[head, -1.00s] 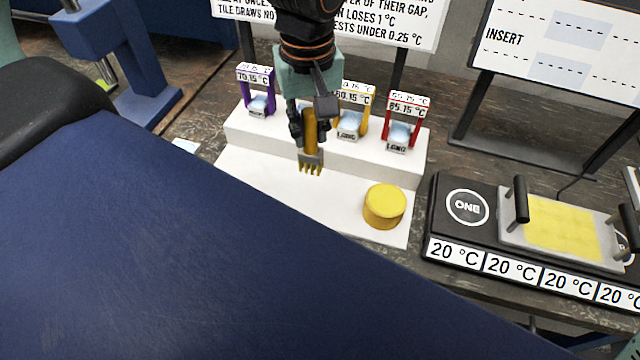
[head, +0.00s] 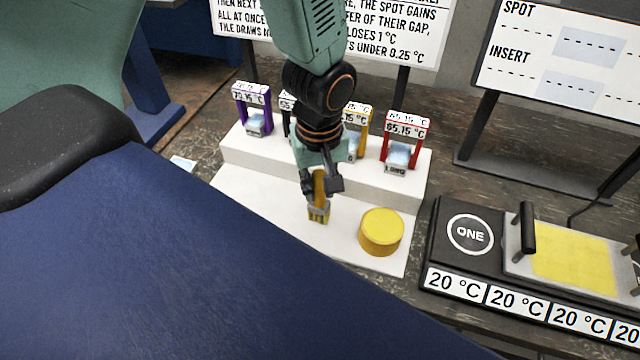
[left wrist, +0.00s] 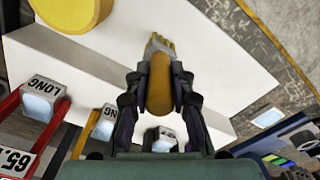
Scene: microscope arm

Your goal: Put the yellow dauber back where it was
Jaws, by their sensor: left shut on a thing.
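The yellow dauber (head: 319,212) has a yellow handle and a toothed, metal-collared end. My left gripper (head: 321,186) is shut on its handle, with the toothed end pointing down over the white stepped stand (head: 270,188). I cannot tell if the tip touches the surface. In the left wrist view the dauber (left wrist: 159,85) sits between both fingers of the left gripper (left wrist: 159,88). A round yellow block (head: 381,232) stands on the lower step, right of the dauber and apart from it. My right gripper is not in view.
On the upper step stand small frames with temperature labels: purple (head: 254,110), yellow, and red (head: 404,142), partly hidden by my arm. A black plate marked ONE (head: 470,233) with a handled yellow-topped tile (head: 575,258) lies at right. Signboards (head: 560,60) stand behind.

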